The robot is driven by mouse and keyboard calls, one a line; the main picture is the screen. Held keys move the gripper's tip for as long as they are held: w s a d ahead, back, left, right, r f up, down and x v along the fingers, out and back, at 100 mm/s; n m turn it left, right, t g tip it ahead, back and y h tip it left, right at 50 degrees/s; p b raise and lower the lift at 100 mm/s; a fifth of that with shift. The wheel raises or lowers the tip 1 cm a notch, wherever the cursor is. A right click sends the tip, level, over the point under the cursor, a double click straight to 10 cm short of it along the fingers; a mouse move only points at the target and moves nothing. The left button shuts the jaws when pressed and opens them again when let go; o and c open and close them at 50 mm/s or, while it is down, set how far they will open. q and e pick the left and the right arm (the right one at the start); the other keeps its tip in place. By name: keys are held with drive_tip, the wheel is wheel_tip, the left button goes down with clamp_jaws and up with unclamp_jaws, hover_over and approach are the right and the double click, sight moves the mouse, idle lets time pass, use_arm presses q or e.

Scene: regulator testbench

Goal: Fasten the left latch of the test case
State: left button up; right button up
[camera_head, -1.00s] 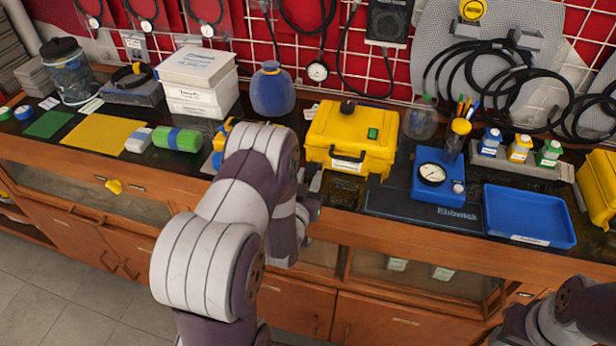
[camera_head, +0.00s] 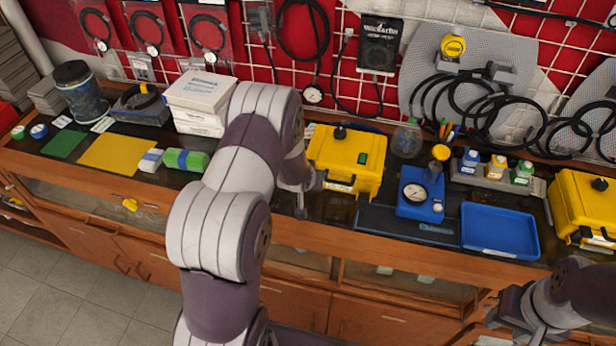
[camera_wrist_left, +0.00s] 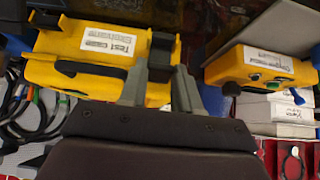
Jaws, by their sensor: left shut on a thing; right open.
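The yellow test case (camera_head: 345,160) stands shut on the bench in the head view. In the left wrist view the test case (camera_wrist_left: 85,40) shows its white label, its black carry handle (camera_wrist_left: 75,78) and a black latch (camera_wrist_left: 160,55). My left gripper (camera_wrist_left: 157,85) has its two grey fingers on either side of the latch and is shut on it. In the head view my left forearm hides most of that gripper, at the case's left front. Whether the latch is fully down I cannot tell. My right gripper (camera_head: 502,318) is open and empty, low at the right, away from the case.
A blue gauge unit (camera_head: 415,190) and a blue tray (camera_head: 500,230) stand right of the case. A second yellow case (camera_head: 588,205) is at the far right. A yellow box with buttons (camera_wrist_left: 260,68) stands close beside my left gripper. White boxes (camera_head: 200,98) are behind.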

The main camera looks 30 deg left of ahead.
use_arm(q)
drive_tip(key=shift+w+a+r+g+p, duration=0.15)
drive_tip(key=shift+w+r+g+p, duration=0.1)
drive_tip(key=shift+w+g+p, duration=0.55)
drive_tip(key=shift+s, duration=0.25)
drive_tip(key=o, duration=1.1)
drive_tip(key=shift+c, duration=0.2)
drive_tip(key=shift+a+f, duration=0.1)
